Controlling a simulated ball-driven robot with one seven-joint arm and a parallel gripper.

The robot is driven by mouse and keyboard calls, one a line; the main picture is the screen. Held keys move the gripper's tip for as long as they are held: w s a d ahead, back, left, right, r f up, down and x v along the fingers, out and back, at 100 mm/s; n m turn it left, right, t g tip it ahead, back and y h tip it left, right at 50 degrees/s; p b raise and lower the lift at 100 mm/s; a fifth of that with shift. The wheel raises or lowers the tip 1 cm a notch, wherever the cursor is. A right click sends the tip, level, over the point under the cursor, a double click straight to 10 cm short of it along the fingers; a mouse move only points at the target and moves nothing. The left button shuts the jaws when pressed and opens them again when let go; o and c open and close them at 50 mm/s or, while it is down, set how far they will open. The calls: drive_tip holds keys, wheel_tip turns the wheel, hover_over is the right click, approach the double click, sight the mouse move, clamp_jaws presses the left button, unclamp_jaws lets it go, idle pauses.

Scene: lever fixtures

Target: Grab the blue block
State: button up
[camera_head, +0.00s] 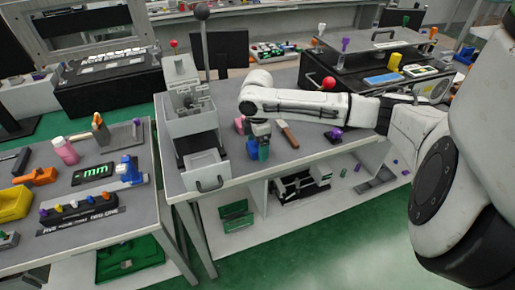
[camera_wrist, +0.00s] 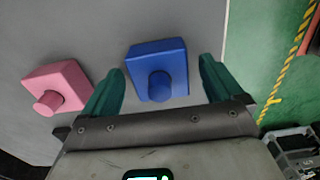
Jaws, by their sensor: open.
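The blue block (camera_wrist: 157,62) has a square base with a round knob and lies on the grey table top in the wrist view. My gripper (camera_wrist: 162,72) is open, with one green finger on each side of the block. Gaps show between the fingers and the block's sides. In the head view my gripper (camera_head: 259,146) points down near the front edge of the middle table. The block is hard to tell from the fingers there. I cannot tell how far the fingertips are above the table.
A pink block (camera_wrist: 57,87) with a knob lies left of the left finger. In the head view a brown-handled tool (camera_head: 288,134) lies right of my gripper, and a grey lever fixture (camera_head: 192,110) stands to its left. The table edge (camera_wrist: 224,30) is right of the right finger.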

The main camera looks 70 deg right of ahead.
drive_tip(key=shift+c, duration=0.2)
drive_tip(key=c, duration=1.3)
drive_tip(key=shift+r, duration=0.1)
